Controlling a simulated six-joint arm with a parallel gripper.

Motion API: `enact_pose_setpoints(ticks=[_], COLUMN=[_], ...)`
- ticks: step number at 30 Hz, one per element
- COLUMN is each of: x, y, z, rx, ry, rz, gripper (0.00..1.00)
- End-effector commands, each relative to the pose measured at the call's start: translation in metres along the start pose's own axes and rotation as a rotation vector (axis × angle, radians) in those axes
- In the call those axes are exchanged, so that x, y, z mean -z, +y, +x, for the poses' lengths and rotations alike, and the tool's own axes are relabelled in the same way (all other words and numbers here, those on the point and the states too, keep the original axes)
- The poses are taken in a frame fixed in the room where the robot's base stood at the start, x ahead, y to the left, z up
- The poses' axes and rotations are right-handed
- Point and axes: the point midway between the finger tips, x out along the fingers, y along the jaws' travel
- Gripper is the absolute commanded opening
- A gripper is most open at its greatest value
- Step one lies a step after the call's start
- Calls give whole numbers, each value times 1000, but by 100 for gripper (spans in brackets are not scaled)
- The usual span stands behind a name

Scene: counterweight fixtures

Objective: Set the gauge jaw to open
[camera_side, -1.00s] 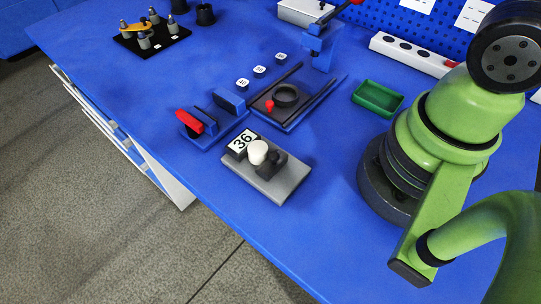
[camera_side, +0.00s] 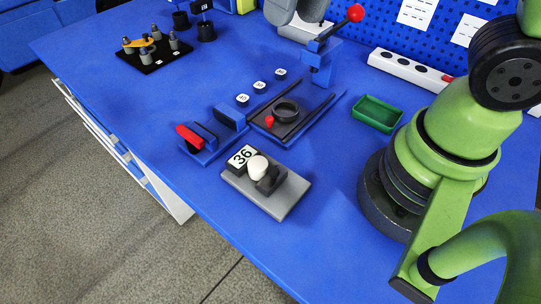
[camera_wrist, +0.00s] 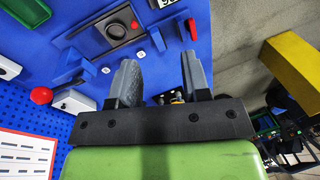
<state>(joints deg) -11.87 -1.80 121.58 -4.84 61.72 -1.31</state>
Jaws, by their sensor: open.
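A blue fixture (camera_side: 208,150) with a red bar (camera_side: 189,136) at one side and a blue block (camera_side: 230,116) at the other looks like the gauge jaw, though I cannot be sure. Bar and block stand apart, with a dark bar between them. In the wrist view the red bar (camera_wrist: 191,28) and blue block (camera_wrist: 157,40) show ahead of my fingers. My gripper (camera_wrist: 160,58) is open, with nothing held between its two grey fingers. In the side view, grey rounded parts at the top edge may be my gripper, cut off by the frame.
A ring fixture (camera_side: 284,110) with a red knob stands behind. A grey plate (camera_side: 285,198) carries a 36 card and white knob at the front. A red-balled lever (camera_side: 355,13), green tray (camera_side: 377,114) and black peg board (camera_side: 150,64) stand around. The left front is clear.

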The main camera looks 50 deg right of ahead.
Motion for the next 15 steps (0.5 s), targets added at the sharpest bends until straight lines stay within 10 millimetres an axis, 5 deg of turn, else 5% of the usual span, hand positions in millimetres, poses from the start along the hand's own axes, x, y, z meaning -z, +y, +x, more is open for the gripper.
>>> enact_pose_setpoints(ticks=[9, 15], x=[12, 6], y=[-32, -37], z=[99, 135], rx=[-162, -221], ry=[-361, -462], rz=[-102, -130], gripper=[43, 43])
